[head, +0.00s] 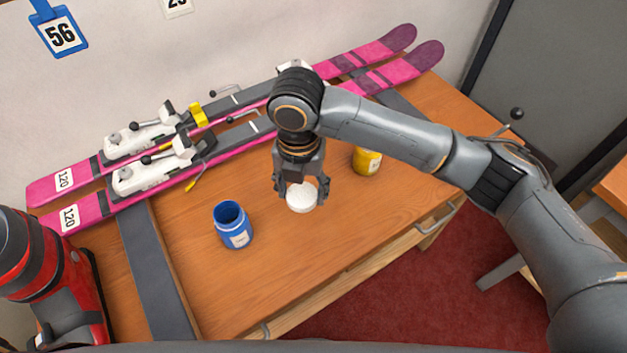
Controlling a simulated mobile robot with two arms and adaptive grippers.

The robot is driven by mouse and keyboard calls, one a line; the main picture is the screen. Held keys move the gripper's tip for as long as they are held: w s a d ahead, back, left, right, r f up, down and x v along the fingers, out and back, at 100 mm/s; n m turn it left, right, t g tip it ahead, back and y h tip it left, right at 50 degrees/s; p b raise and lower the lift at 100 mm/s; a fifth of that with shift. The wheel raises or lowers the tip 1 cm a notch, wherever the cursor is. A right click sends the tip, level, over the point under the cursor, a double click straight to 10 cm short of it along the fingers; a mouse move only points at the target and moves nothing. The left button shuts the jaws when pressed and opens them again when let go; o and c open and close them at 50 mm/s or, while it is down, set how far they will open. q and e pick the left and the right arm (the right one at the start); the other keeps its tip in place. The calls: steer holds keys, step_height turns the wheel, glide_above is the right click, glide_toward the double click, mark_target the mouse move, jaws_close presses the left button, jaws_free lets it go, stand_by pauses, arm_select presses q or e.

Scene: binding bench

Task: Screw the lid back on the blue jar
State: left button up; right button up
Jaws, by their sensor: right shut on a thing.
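The blue jar (236,231) stands upright and open on the wooden bench, with its dark inside showing and a white label on its side. My right gripper (302,198) points down to the right of the jar. It is shut on a white round lid (301,196), with a finger on each side of it. The lid is apart from the jar. Whether the lid touches the bench top I cannot tell. My left gripper does not show.
A yellow jar (367,160) stands behind my right gripper, partly hidden by my arm. Pink skis (95,208) with white bindings lie along the back of the bench (290,270). A red and black device (60,290) stands at the left. The bench around the blue jar is clear.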

steer(key=s+a+r, duration=0.2)
steer(key=s, duration=0.3)
steer(key=shift+r, duration=0.3)
steer(key=d+m, duration=2.4)
steer(key=m, duration=0.9)
steer(key=shift+r+m, duration=0.15)
steer(key=shift+m, duration=0.25)
steer(key=shift+s, duration=0.1)
